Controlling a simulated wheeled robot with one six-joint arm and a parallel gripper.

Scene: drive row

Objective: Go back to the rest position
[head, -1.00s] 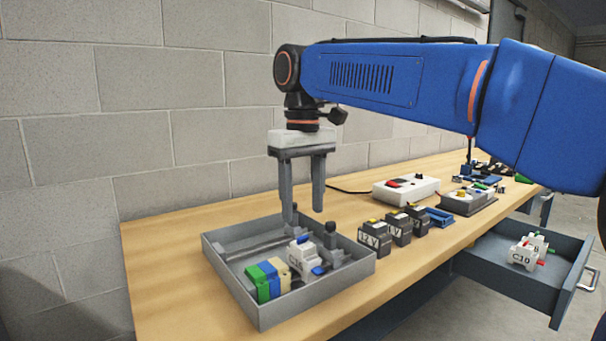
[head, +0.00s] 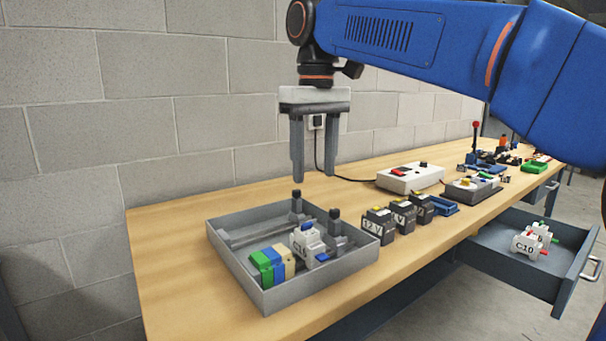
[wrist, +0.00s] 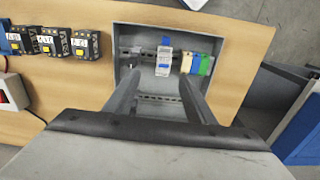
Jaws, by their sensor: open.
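My gripper (head: 312,178) hangs above the back of the grey tray (head: 338,284) in the head view, fingers pointing down. Its two fingers are apart with nothing between them. In the wrist view my gripper (wrist: 162,80) also shows open, over the same tray (wrist: 228,85). In the tray, a white module with a blue tab (head: 308,243) stands beside beige, blue and green blocks (head: 271,267). The white module (wrist: 165,62) and the green block (wrist: 206,65) show in the wrist view, apart from the fingers.
Several dark 12 V blocks (head: 377,225) stand right of the tray. Behind them are a white box with a red switch (head: 410,178) and a dark base (head: 474,189). An open drawer (head: 500,261) holds white C10 modules (head: 529,243). The bench's left end is bare.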

